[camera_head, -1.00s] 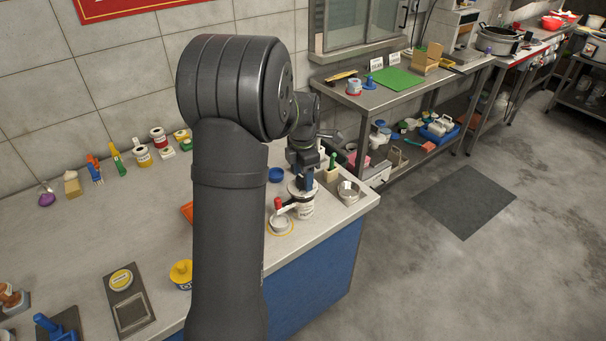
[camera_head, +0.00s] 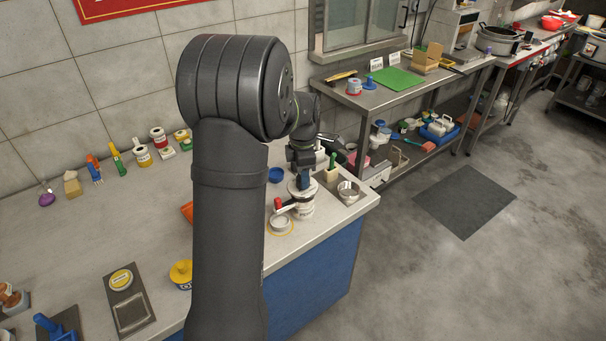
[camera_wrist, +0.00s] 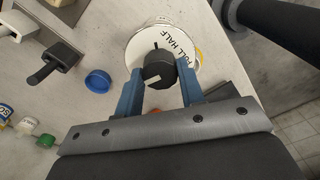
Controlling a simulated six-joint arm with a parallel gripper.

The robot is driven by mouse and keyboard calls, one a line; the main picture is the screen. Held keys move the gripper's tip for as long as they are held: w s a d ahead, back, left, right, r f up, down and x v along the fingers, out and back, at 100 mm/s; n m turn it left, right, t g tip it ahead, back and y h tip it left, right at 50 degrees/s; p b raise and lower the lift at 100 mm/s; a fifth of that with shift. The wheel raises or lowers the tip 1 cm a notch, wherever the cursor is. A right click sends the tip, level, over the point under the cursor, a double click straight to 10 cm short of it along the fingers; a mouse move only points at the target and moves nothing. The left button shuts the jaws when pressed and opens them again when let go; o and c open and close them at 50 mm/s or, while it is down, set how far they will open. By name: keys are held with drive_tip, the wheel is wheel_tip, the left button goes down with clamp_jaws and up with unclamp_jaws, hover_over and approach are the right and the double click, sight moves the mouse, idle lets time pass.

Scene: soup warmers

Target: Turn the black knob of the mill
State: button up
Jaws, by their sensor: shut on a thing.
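The mill (camera_wrist: 181,28) is a white round body with "FULL" and "HALF" printed on its top, seen from above in the wrist view. Its black knob (camera_wrist: 158,70) stands at the middle, with a white line on it. My gripper (camera_wrist: 160,82) has its blue fingers on either side of the knob and is shut on it. In the head view the mill (camera_head: 302,207) stands upright near the counter's right end. My gripper (camera_head: 304,185) is on top of it, and the knob is hidden there.
A blue lid (camera_wrist: 97,81) lies nearby. The counter's front edge is close. The counter (camera_head: 100,230) is clear at left centre.

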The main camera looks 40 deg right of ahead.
drive_tip(key=m, duration=2.2)
drive_tip(key=shift+m, duration=0.4)
drive_tip(key=m, duration=1)
drive_tip(key=shift+m, duration=0.4)
drive_tip(key=m, duration=0.5)
drive_tip(key=shift+m, duration=0.3)
drive_tip(key=m, duration=0.5)
drive_tip(key=shift+m, duration=0.4)
